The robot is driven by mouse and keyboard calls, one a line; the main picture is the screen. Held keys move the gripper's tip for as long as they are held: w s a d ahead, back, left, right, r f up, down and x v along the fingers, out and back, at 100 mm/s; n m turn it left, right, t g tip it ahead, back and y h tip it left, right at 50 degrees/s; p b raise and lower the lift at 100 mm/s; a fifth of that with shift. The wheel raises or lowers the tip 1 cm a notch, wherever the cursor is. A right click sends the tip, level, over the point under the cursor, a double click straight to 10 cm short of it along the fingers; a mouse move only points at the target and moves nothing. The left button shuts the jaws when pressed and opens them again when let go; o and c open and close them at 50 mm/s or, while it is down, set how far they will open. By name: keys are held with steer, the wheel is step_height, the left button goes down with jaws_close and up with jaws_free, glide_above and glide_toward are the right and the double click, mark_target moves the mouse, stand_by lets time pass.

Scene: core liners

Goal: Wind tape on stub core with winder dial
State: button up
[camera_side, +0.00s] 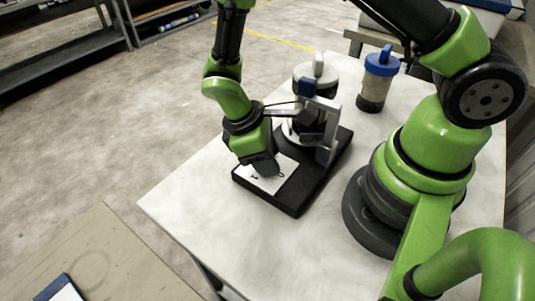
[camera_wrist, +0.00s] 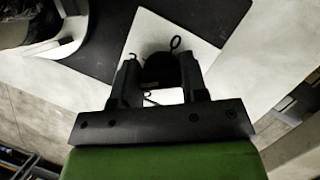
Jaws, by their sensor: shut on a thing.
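The winder has a black base (camera_side: 302,190) on the pale table, with a grey upright frame (camera_side: 327,130) at its right side. A white plate (camera_side: 281,178) with dark marks lies on the base; it also shows in the wrist view (camera_wrist: 210,62). My gripper (camera_side: 262,166) points down over this plate. In the wrist view its fingers (camera_wrist: 161,72) are on either side of a dark rounded knob (camera_wrist: 160,67), which looks like the winder dial, and are shut on it. The stub core and the tape are partly hidden behind my wrist and cannot be told apart.
A jar with a blue lid (camera_side: 378,78) and a white-topped canister (camera_side: 316,73) stand behind the winder. The table (camera_side: 185,200) is clear at front left. A lower bench (camera_side: 105,255) with a blue-edged item (camera_side: 62,289) is at bottom left.

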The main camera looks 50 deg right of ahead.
steer(key=shift+m, duration=0.3)
steer(key=shift+m+g+y, duration=0.15)
steer(key=shift+m+y, duration=0.55)
steer(key=shift+m, duration=0.9)
steer(key=shift+m+g+y, duration=0.15)
steer(key=shift+m+y, duration=0.55)
steer(key=shift+m, duration=0.9)
steer(key=o, duration=0.9)
steer(key=shift+r, duration=0.1)
steer(key=shift+v, duration=4.95)
